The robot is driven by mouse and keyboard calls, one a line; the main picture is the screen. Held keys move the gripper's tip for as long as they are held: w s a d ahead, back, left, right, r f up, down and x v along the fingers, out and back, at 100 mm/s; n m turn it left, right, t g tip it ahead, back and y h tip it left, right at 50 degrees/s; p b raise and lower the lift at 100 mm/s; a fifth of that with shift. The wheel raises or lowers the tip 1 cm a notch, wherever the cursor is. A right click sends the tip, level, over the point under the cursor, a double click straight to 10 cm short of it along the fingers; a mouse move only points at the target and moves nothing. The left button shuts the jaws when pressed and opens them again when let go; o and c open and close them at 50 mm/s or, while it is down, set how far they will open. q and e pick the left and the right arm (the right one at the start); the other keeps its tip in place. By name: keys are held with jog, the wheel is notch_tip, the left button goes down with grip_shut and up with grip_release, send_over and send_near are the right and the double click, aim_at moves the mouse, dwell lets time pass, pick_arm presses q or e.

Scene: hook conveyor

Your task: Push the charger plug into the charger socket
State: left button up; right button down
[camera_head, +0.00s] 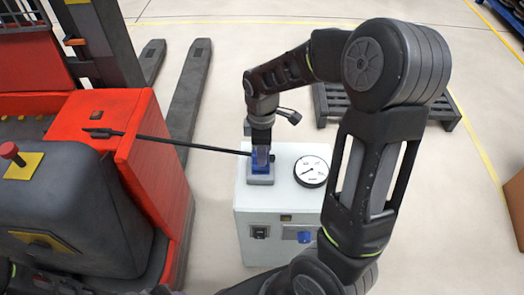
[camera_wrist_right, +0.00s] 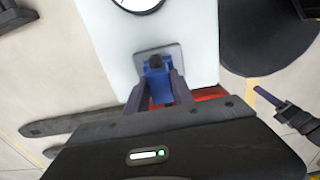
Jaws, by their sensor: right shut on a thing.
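The blue charger plug (camera_head: 261,159) is at the grey charger socket (camera_head: 260,179) on top of a white cabinet. My right gripper (camera_head: 262,152) points down over the socket with its fingers shut on the plug. The wrist view shows the blue plug (camera_wrist_right: 157,84) between both fingers, against the grey socket plate (camera_wrist_right: 174,57). The fingers and plug hide the opening, so I cannot tell how deep the plug sits. What looks like my left gripper (camera_wrist_right: 270,98) shows at the right of the wrist view, apart from the plug; its opening is unclear.
A black cable (camera_head: 185,144) runs from the plug area to the red forklift (camera_head: 130,135) at left. A round gauge (camera_head: 311,171) sits on the white cabinet (camera_head: 275,210), right of the socket. A dark pallet (camera_head: 330,105) lies behind.

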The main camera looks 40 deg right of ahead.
dwell(0.4)
jog(key=shift+f+b, duration=0.35)
jog(key=shift+f, duration=0.3)
dwell(0.4)
jog(key=c, duration=1)
grip_release()
jog(key=shift+r, duration=0.1)
notch_tip(320, 180, up, 8)
jog(key=shift+f+p, duration=0.1)
jog(key=shift+p, duration=0.6)
